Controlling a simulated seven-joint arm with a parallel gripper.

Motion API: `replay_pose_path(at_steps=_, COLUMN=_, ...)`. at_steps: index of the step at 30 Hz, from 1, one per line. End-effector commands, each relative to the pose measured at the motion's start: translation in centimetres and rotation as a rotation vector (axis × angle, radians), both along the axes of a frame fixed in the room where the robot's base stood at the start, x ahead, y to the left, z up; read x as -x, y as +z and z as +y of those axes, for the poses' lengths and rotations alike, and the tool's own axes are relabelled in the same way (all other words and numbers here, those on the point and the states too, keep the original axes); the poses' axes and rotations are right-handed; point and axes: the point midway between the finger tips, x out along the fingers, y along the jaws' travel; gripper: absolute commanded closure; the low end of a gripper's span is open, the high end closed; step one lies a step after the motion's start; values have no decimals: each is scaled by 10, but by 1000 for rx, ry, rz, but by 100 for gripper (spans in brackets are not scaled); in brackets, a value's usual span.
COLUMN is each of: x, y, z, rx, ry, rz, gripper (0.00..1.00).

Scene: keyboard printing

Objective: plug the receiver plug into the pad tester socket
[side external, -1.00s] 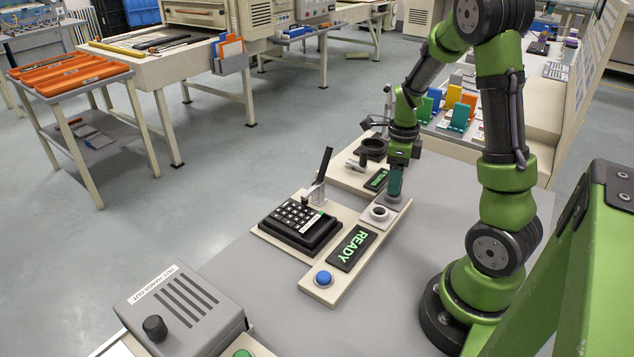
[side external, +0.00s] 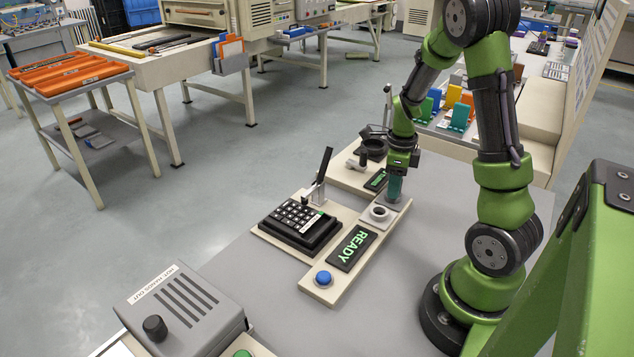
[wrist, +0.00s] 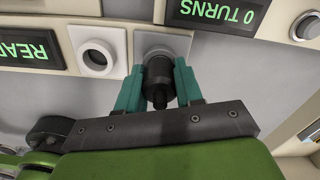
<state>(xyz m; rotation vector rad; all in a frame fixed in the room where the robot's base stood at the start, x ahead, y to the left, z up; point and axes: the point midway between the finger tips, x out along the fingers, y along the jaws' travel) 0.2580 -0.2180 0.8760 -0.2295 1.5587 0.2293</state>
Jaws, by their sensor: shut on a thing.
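My gripper (wrist: 158,88) has two teal fingers shut on a black cylindrical plug (wrist: 158,70) in the wrist view. The plug's far end meets a grey square block (wrist: 178,42); how deep it sits in the block is hidden. In the side view my gripper (side external: 396,188) points down over that block (side external: 403,203), and its fingers hide the plug. A pale square socket (wrist: 96,51) with a round opening is just left of the block in the wrist view. This socket (side external: 379,213) is empty, between the block and the READY display (side external: 352,248).
A blue button (side external: 323,279) is at the near end of the tester strip. A black keypad (side external: 300,223) with an upright lever (side external: 322,172) stands left of it. A 0 TURNS display (wrist: 218,12) lies beyond the block. The grey table (side external: 260,270) is clear in front.

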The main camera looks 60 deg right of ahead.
Motion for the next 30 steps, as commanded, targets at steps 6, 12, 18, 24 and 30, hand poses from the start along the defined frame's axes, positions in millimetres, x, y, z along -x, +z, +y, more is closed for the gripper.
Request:
replay_pose_path(at_steps=6, x=0, y=0, z=0, rx=1, ry=0, rz=-1, gripper=100)
replay_pose_path(at_steps=12, x=0, y=1, z=0, rx=0, ry=0, rz=-2, gripper=100)
replay_pose_path(at_steps=18, x=-2, y=10, z=0, rx=1, ry=1, rz=-4, gripper=100)
replay_pose_path(at_steps=24, x=-1, y=20, z=0, rx=1, ry=1, rz=-3, gripper=100)
replay_pose_path(at_steps=30, x=-1, y=29, z=0, rx=0, ry=0, rz=-2, gripper=100)
